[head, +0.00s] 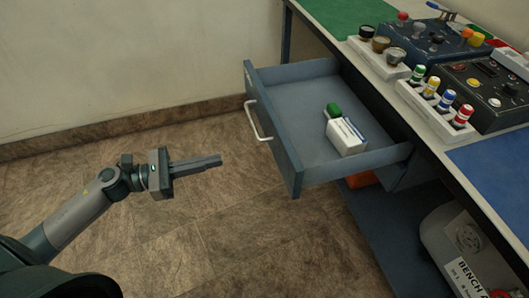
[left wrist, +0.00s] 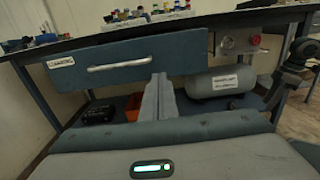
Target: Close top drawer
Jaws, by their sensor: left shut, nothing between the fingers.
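The top drawer (head: 290,152) is blue-grey and pulled well out from under the bench in the head view. Its white bar handle (head: 258,121) is on the front panel, facing left. Inside lies a white box-like item (head: 346,136) with a green cap. In the left wrist view the drawer front (left wrist: 140,60) and its handle (left wrist: 119,64) are ahead of the fingers. My left gripper (head: 220,160) is shut and empty, left of the drawer front and apart from it; its fingers show in the left wrist view (left wrist: 159,80).
The bench (head: 400,85) carries control boxes (head: 478,92) and a white rack with several coloured-cap bottles (head: 440,100). A grey cylinder (head: 465,245) lies on the lower shelf (head: 365,225). The floor left of the drawer is clear, up to the wall.

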